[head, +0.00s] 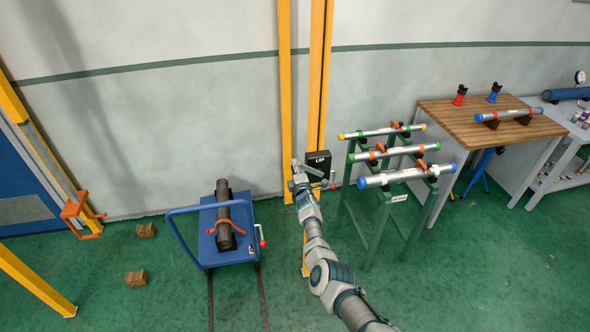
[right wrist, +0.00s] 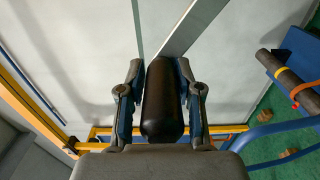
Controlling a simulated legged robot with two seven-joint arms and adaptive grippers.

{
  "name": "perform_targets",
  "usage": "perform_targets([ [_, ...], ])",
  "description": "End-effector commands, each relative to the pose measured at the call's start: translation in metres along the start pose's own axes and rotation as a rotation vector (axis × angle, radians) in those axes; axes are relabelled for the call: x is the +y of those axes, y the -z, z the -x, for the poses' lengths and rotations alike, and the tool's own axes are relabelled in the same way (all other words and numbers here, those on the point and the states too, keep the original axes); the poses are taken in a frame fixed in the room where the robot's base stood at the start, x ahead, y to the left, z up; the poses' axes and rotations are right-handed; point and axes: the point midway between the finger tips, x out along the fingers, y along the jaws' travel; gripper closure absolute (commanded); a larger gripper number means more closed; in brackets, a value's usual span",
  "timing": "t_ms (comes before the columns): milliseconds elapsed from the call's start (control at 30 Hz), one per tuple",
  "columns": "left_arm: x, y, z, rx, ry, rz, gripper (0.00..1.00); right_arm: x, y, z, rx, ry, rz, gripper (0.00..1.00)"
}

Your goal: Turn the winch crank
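The winch is a black box (head: 319,161) with a white label, mounted on the yellow post. My right gripper (head: 297,174) is just left of the box in the head view, where the gripper and arm hide most of the crank. In the right wrist view, a dark rounded crank grip (right wrist: 163,105) lies between the two fingers of my right gripper (right wrist: 161,75). The fingertips appear to press on both its sides. A flat grey metal bar (right wrist: 177,32) runs up from behind the grip. My left gripper is in neither view.
A blue cart (head: 228,253) carrying a dark pipe (head: 223,222) stands left of the post. A green rack (head: 373,222) with several capped pipes stands close on the right. A wooden-topped bench (head: 455,118) is farther right. Two wooden blocks lie on the floor at left.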

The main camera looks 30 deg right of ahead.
Motion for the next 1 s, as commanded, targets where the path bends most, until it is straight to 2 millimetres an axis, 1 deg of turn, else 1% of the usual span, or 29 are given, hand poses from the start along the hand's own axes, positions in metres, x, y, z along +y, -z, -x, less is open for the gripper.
perform_targets([
  [33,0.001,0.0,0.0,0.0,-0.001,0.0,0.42,0.008,-0.001,-0.002,0.0,-0.012,0.002,0.51],
  [67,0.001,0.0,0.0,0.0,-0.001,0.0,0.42,0.007,-0.001,-0.002,0.0,-0.011,0.001,0.44],
  [667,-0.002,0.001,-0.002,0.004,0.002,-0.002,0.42,0.0,0.001,0.0,0.0,-0.002,-0.003,0.44],
  [767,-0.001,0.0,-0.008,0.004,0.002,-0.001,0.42,-0.007,0.003,0.0,0.0,-0.001,-0.003,0.44],
  [867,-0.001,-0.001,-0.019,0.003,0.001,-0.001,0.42,-0.016,0.008,0.0,0.001,-0.001,0.002,0.44],
  [1000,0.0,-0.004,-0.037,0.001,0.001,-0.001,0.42,-0.033,0.015,0.001,0.002,0.004,0.05,0.44],
])
